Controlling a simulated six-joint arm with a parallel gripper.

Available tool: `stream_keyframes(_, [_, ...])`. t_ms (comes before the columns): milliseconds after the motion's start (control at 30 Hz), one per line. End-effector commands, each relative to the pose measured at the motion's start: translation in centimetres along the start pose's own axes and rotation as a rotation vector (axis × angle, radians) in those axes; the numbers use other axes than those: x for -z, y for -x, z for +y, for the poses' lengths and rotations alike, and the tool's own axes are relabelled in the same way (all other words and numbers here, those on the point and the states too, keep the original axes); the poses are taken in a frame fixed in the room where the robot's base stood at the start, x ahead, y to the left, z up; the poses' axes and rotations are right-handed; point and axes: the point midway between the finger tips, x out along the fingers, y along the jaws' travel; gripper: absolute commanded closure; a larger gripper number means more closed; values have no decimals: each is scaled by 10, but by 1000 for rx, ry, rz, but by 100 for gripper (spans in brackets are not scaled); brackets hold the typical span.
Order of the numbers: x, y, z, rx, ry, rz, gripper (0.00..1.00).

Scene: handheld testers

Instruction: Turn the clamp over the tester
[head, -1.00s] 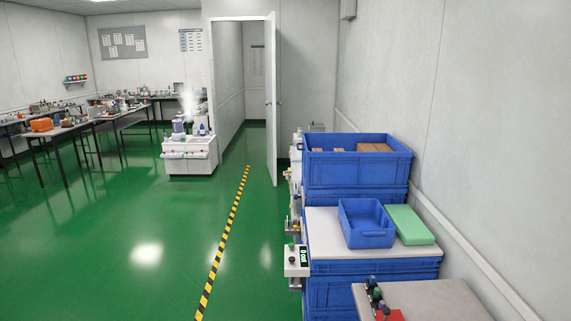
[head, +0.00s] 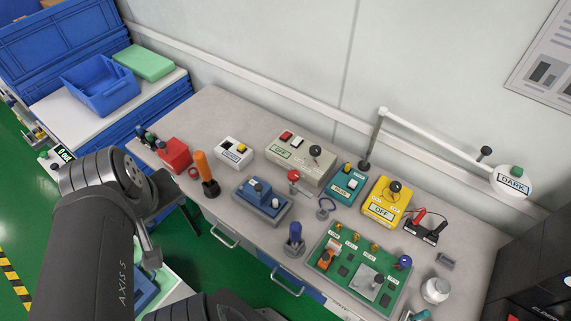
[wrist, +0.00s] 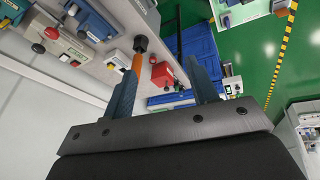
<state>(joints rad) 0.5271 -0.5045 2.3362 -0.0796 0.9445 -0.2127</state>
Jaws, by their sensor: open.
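Several small devices stand on the grey bench. A green board (head: 340,283) at the front right carries an orange clamp-like part (head: 327,258) and a raised grey plate (head: 367,281). A blue block fixture (head: 262,200) sits left of it. I cannot tell for sure which part is the clamp or the tester. An upright orange handle in a black base (head: 203,168) stands further left; it also shows in the wrist view (wrist: 133,88), close beside the left finger. My gripper (wrist: 163,68) is open, with nothing seen between its fingers. Its fingertips are not clear in the head view.
A red box (head: 175,153) is near the bench's left end. A grey box (head: 300,160), yellow box (head: 383,202) and teal box (head: 345,185) stand behind. A lamp arm with a DARK sign (head: 512,181) reaches over the back right. Blue crates (head: 60,50) stand left.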

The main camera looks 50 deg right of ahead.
Motion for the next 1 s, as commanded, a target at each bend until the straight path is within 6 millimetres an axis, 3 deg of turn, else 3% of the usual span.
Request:
stream_keyframes(200, [35,-5,54,-46,156,-152,47])
stream_keyframes(500, [67,-30,141,-36,370,-367,47])
stream_keyframes(800, [71,-72,234,56,560,-568,47])
stream_keyframes(1000, [64,-92,272,115,638,-641,47])
